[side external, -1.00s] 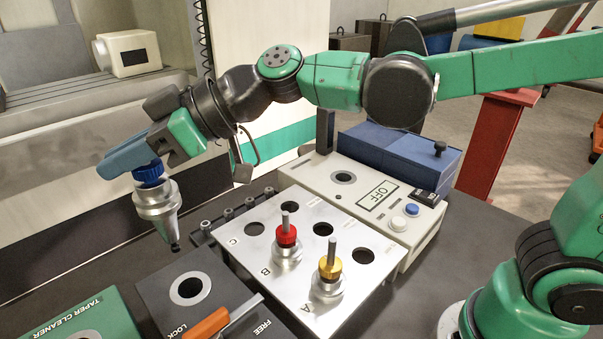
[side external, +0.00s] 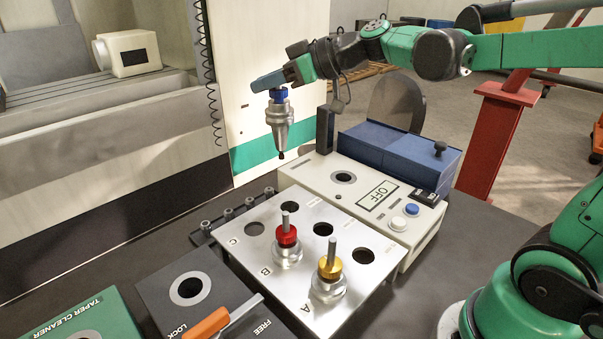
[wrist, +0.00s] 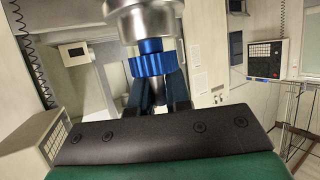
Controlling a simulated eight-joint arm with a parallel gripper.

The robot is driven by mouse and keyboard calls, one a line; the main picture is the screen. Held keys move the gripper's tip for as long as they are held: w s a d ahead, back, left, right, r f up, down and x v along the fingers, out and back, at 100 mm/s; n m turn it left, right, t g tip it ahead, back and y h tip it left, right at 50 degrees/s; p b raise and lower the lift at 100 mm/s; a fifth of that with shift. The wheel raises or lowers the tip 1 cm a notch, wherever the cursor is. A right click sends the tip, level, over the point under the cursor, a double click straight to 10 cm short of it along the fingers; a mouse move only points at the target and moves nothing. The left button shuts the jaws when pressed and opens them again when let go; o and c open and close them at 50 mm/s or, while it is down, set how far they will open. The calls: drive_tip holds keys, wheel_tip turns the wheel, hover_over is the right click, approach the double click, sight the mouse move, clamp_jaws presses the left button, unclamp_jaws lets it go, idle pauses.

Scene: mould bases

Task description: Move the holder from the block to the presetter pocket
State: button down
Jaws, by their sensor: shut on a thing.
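My gripper (side external: 268,83) is shut on the holder (side external: 279,120), a silver tapered tool holder with a blue collar. The holder hangs upright, narrow end down, in the air behind the metal rack and to the left of the presetter. In the wrist view the holder's blue collar (wrist: 152,64) and silver body show above my fingers. The presetter (side external: 375,200) is a cream box with an OFF display and a round pocket (side external: 343,178) on top, which looks empty. The dark block (side external: 190,290) marked LOCK and FREE has an empty round socket and an orange-handled lever (side external: 213,321).
A metal rack (side external: 310,235) holds a red-collared holder (side external: 287,238) and a gold-collared holder (side external: 329,268); its other holes are empty. A dark post (side external: 325,130) and a blue box (side external: 400,155) stand behind the presetter. A green taper cleaner (side external: 85,315) is at front left.

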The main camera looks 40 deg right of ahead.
drive_tip(key=s+d+f+m+t+h, duration=0.1)
drive_tip(key=s+d+m+h, duration=0.1)
drive_tip(key=d, duration=0.5)
drive_tip(key=s+d+f+m+t+h, duration=0.1)
drive_tip(key=d+f+h, duration=0.1)
drive_tip(key=d, duration=0.5)
drive_tip(key=shift+s+f, duration=0.15)
drive_tip(key=shift+f, duration=2.85)
drive_tip(key=shift+s+f, duration=0.1)
drive_tip(key=shift+f, duration=2.9)
drive_tip(key=c, duration=0.8)
unclamp_jaws()
drive_tip(key=shift+o, duration=0.2)
drive_tip(key=shift+g, duration=0.3)
drive_tip(key=shift+v, duration=2.85)
